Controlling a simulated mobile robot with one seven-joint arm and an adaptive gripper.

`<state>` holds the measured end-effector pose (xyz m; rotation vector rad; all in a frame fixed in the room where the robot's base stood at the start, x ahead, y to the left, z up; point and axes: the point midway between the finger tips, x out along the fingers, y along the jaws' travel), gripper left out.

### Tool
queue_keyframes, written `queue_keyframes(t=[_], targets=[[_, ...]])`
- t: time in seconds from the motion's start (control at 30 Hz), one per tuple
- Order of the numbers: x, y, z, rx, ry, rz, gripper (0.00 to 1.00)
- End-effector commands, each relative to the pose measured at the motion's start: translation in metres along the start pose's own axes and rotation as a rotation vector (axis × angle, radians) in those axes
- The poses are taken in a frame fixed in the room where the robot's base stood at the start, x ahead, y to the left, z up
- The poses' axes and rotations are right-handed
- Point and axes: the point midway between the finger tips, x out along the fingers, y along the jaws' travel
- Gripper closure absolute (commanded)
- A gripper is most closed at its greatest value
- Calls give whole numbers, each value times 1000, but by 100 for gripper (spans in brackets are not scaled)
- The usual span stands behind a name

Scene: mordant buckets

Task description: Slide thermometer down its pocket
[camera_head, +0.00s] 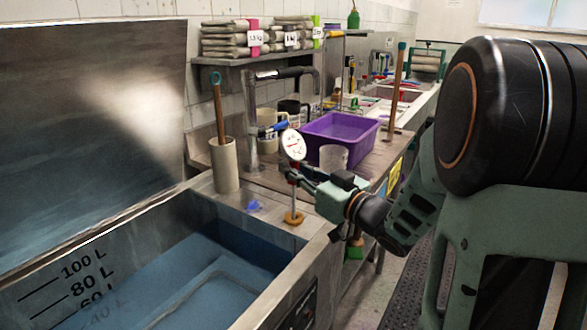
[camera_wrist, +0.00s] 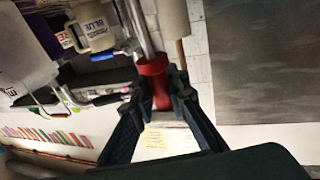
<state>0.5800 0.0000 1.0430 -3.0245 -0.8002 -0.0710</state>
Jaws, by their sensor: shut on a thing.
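The thermometer (camera_head: 293,145) has a round white dial on top and a thin stem, and stands about upright in the head view. My gripper (camera_head: 291,172) is shut on it just below the dial. In the wrist view my gripper (camera_wrist: 160,82) has its fingers on either side of the thermometer's red collar (camera_wrist: 152,67), with bright metal running up from it. A brass-coloured ring (camera_head: 293,218), apparently the pocket's mouth, sits on the steel rim below, in line with the stem. How deep the stem's tip is cannot be told.
The open steel vat (camera_head: 240,215) with blue liquid lies at front left. A pale cylinder (camera_head: 224,165) holding a wooden-handled tool stands on its back rim. A blue scrap (camera_head: 253,206) lies nearby.

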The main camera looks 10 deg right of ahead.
Motion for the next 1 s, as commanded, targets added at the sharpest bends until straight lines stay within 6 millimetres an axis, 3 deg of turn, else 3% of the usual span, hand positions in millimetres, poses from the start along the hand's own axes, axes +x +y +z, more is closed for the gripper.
queue_keyframes(t=[1.0], targets=[[-1,0,26,-1,1,0,100]])
